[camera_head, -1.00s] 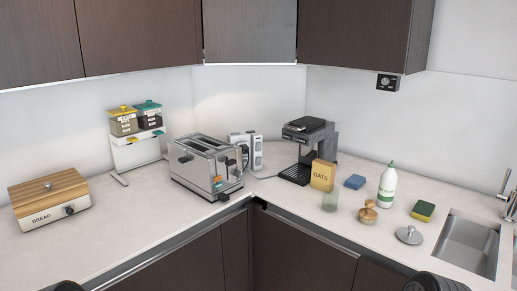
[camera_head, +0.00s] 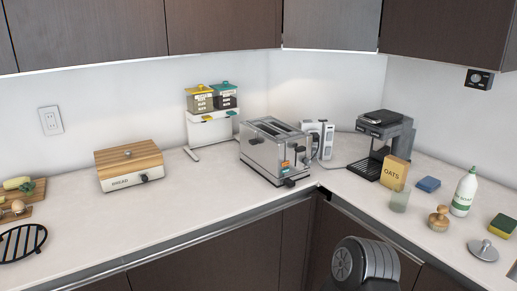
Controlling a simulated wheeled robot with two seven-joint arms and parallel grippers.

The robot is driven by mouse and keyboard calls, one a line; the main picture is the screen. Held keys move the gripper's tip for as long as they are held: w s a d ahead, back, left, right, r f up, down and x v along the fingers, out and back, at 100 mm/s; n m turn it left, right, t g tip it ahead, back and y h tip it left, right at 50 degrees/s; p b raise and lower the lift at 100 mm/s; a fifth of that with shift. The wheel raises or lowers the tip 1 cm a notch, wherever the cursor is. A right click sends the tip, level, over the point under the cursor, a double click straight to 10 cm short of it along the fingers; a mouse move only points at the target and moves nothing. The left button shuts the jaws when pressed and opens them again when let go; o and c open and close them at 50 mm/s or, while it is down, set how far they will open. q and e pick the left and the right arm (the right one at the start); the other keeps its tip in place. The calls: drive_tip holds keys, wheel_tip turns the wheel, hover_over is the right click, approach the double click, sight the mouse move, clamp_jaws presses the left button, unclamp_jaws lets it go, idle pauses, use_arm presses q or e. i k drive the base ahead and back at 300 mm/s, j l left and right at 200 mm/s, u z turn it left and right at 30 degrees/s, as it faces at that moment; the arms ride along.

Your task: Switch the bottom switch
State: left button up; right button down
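No stacked ovens and no clear bottom switch show in this view. A white wall plate (camera_head: 50,120) with two dark marks is on the back wall at the left; it looks like a socket, but it is too small to be sure. A small black box (camera_head: 479,78) with a round front hangs under the right wall cabinet; I cannot tell what it is. Part of my own arm shows at the bottom right of centre. Neither of my grippers is in view, so their states are hidden.
The corner counter (camera_head: 165,215) carries a bread box (camera_head: 129,168), a steel toaster (camera_head: 272,152), a coffee machine (camera_head: 378,148), an oats box (camera_head: 394,172), a white bottle (camera_head: 464,193) and a black grate (camera_head: 22,242). The counter front at centre-left is clear.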

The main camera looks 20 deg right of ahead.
sight(327, 151)
drive_tip(key=l+u, duration=0.3)
drive_tip(key=i+l, duration=0.1)
drive_tip(key=l, duration=0.3)
drive_tip(key=i+l, duration=0.1)
drive_tip(key=l, duration=0.35)
drive_tip(key=i+l, duration=0.1)
drive_tip(key=l, duration=0.75)
drive_tip(key=i, duration=0.05)
